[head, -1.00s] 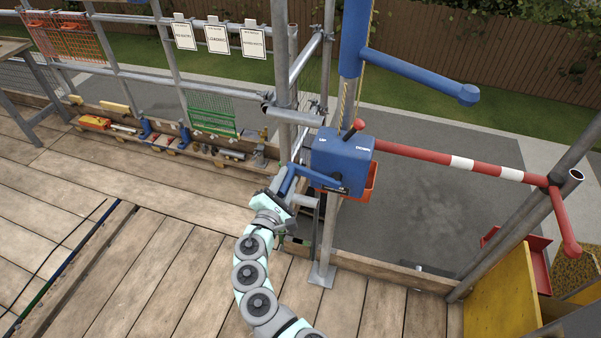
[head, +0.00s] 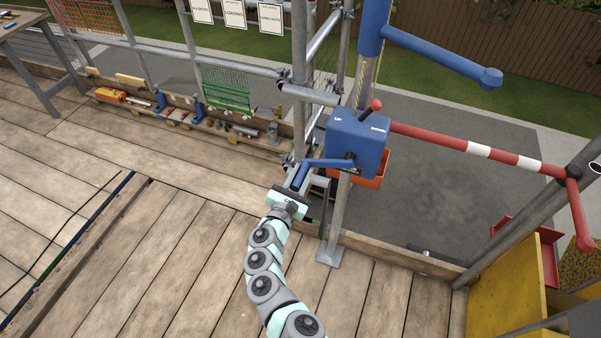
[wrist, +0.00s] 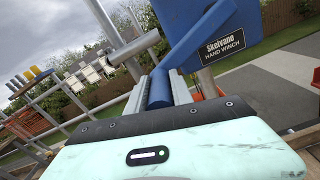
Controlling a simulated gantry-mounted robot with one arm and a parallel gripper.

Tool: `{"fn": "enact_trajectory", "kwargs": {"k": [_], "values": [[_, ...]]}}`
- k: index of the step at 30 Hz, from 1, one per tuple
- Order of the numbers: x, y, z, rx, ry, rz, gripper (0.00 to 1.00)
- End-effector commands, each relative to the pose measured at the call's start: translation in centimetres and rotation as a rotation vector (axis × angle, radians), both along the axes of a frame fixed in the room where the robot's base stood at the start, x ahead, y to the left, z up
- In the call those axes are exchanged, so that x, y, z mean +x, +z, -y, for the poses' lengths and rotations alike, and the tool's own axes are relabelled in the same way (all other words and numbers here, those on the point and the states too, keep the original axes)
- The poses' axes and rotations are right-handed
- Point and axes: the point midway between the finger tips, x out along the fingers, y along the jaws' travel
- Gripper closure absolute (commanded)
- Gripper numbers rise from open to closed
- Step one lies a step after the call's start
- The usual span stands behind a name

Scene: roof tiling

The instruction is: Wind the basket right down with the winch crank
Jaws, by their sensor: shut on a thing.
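The blue hand winch (head: 357,143) is fixed to a scaffold upright; its label shows in the wrist view (wrist: 222,46). Its blue crank arm (head: 328,163) runs left from the box, about level. My gripper (head: 297,183) is shut on the crank handle (wrist: 159,90), a blue cylinder between both fingers in the wrist view. A red-knobbed lever (head: 375,105) on top of the winch leans right, over the side marked DOWN. An orange basket (head: 371,181) shows just under and behind the winch box, mostly hidden by it.
A red and white barrier bar (head: 478,151) crosses the opening right of the winch. A yellow panel (head: 508,290) stands at the lower right. Scaffold tubes stand close behind my gripper. Tools and boxes lie along the left toe board (head: 165,120).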

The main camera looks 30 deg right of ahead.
Motion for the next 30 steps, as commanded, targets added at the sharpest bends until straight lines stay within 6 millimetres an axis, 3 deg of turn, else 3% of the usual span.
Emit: {"fn": "enact_trajectory", "kwargs": {"k": [11,12,18,30], "values": [[0.07,-0.27,-0.19,0.004,0.004,-0.003,1.0],[0.07,-0.27,-0.19,0.004,0.004,-0.003,0.71],[0.04,-0.17,-0.11,0.001,0.003,-0.002,0.55],[-0.19,-0.03,-0.26,-0.001,0.002,-0.002,0.51]]}}
